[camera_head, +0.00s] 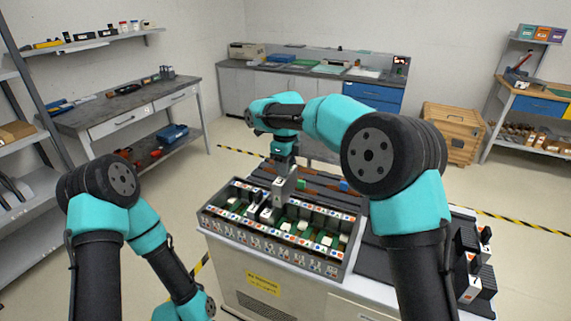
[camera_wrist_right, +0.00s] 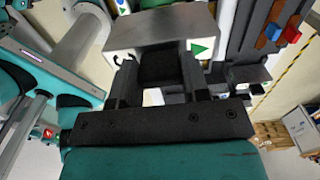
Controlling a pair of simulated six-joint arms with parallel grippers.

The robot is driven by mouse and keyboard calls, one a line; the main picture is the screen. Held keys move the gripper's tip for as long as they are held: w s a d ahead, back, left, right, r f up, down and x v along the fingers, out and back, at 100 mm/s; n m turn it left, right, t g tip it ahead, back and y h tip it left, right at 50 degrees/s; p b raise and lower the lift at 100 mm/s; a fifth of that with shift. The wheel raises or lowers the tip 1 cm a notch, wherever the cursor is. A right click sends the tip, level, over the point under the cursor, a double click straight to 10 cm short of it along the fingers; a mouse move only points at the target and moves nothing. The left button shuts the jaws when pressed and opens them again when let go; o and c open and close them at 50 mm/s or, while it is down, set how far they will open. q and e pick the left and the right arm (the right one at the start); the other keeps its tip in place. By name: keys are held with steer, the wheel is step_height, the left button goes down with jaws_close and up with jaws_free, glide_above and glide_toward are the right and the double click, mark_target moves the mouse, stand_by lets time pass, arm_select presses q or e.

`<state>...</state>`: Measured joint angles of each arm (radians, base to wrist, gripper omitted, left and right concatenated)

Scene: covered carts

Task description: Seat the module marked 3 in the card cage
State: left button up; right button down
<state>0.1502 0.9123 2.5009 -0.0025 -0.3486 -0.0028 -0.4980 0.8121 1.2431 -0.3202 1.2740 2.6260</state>
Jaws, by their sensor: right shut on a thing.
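The card cage (camera_head: 348,250) is a long grey open box on the cart, with upright modules, green boards and a row of marked labels along its front. My right gripper (camera_head: 283,174) is over the cage's back part, pointing down. It is shut on a pale grey module (camera_head: 279,188). In the right wrist view the module (camera_wrist_right: 160,35) is between the fingers (camera_wrist_right: 162,85) and bears a green triangle. I cannot read a number 3 on it, and its lower end is hidden, so I cannot tell whether it touches the cage. My left gripper is out of view.
Black modules (camera_head: 468,268) stand at the cart's right end. Dark rails with red and blue blocks (camera_head: 343,185) lie behind the cage. A yellow label (camera_head: 263,284) is on the cart's front. A workbench (camera_head: 130,105) and wooden crate (camera_head: 452,132) stand well apart from the cart.

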step_height(320, 180, down, 14)
steer(key=shift+f, duration=0.25)
stand_by(2.1)
steer(key=shift+f, duration=0.1)
stand_by(0.5)
steer(key=c, duration=0.5)
jaws_free()
steer(key=shift+f, duration=0.1)
step_height(320, 180, up, 18)
steer(key=shift+f, duration=0.2)
steer(key=shift+f, duration=0.1)
stand_by(0.5)
